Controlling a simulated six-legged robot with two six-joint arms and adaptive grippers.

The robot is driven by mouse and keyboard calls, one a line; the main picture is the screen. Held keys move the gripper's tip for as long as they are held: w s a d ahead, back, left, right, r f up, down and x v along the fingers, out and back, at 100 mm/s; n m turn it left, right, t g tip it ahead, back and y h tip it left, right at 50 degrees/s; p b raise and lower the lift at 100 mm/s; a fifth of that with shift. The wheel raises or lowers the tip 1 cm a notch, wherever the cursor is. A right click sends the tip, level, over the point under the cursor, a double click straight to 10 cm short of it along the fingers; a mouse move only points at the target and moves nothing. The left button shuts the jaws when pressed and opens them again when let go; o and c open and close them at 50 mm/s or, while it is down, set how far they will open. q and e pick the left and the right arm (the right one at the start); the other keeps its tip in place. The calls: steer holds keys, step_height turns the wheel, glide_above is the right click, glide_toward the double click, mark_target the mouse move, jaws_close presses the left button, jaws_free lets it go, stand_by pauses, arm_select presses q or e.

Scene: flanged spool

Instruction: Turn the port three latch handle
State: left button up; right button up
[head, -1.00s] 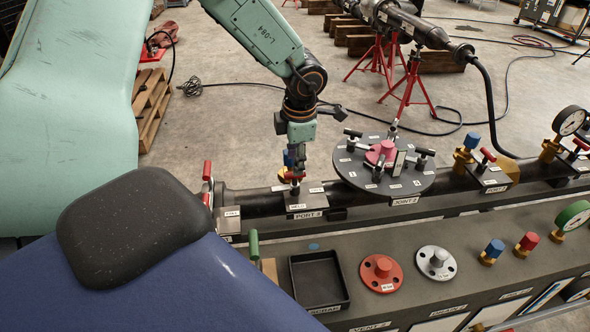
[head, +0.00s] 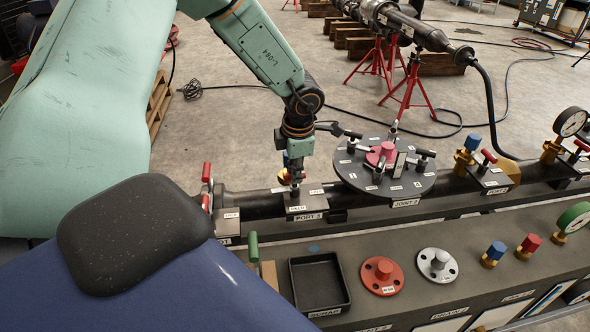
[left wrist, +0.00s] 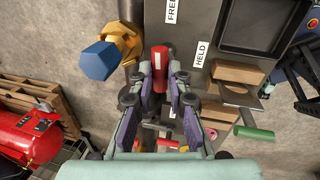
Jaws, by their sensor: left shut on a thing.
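The port three latch handle, a red grip (left wrist: 160,70), shows in the left wrist view between my left gripper's (left wrist: 160,85) two fingers, which are shut on it. In the head view my left gripper (head: 294,184) points down onto the PORT 3 plate (head: 306,216) on the dark pipe and mostly hides the handle. In the left wrist view the FREE label (left wrist: 172,11) and the HELD label (left wrist: 202,53) lie to the right of the handle. My right gripper is in neither view.
A blue cap on a brass fitting (left wrist: 98,60) stands close left of my fingers in the left wrist view. The round JOINT 2 disc (head: 350,175) with several clamps is right of the gripper. A black scrap tray (head: 319,282) and a red flange (head: 382,276) sit in front.

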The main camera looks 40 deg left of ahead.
arm_select(q)
jaws_close()
steer(key=shift+r+n+p, duration=0.15)
steer(key=shift+n+p, duration=0.25)
steer(key=shift+p, duration=0.1)
steer(key=o, duration=0.7)
jaws_free()
steer(key=shift+c, duration=0.2)
step_height(320, 180, up, 12)
steer(key=s+d, duration=0.1)
steer(key=d, duration=0.1)
steer(key=shift+f, duration=0.2)
